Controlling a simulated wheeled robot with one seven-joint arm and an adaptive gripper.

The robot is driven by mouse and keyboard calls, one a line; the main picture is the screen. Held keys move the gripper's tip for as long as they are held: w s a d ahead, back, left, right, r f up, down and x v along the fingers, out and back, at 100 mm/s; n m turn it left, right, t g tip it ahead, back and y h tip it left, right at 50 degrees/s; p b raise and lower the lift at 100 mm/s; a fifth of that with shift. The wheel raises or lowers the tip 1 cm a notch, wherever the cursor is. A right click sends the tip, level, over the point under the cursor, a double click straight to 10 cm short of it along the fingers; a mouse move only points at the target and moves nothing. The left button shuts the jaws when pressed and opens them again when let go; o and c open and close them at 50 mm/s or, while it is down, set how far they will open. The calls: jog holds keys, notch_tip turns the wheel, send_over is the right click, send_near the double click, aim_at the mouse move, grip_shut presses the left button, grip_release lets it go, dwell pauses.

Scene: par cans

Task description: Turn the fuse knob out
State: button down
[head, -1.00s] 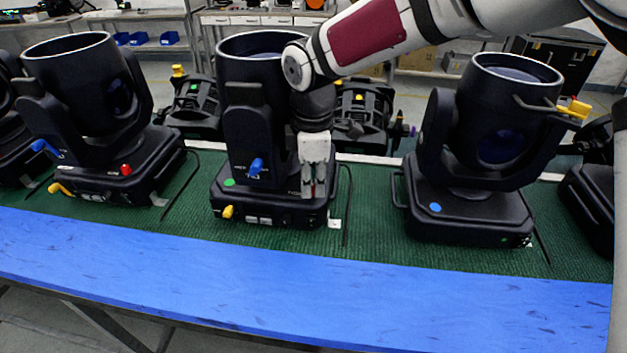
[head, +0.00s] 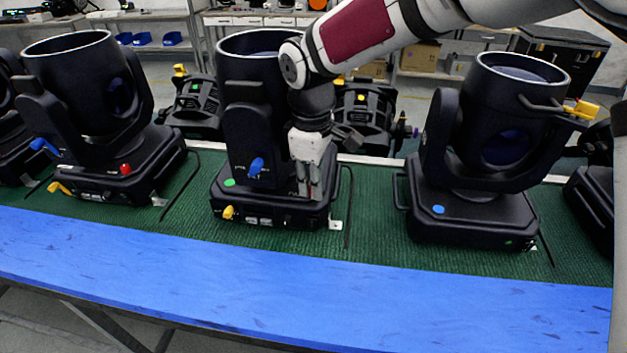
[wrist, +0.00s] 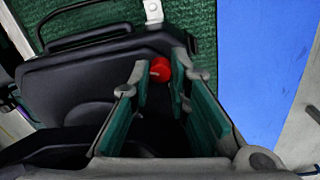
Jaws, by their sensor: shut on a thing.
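The fuse knob (wrist: 160,69) is a small red cap on the black base of the middle par can (head: 262,207). In the wrist view it sits between my two fingertips. My gripper (head: 309,192) points down at the right front part of that base, and its fingers also show in the wrist view (wrist: 162,75) with green inner pads. It is shut on the red knob. In the head view the fingers mostly hide the knob. I cannot tell how far out the knob stands.
Other par cans stand to the left (head: 100,165) and right (head: 470,205) on the green mat (head: 375,235). The blue front strip (head: 300,290) is clear.

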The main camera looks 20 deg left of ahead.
jog(key=c, duration=1.5)
grip_release()
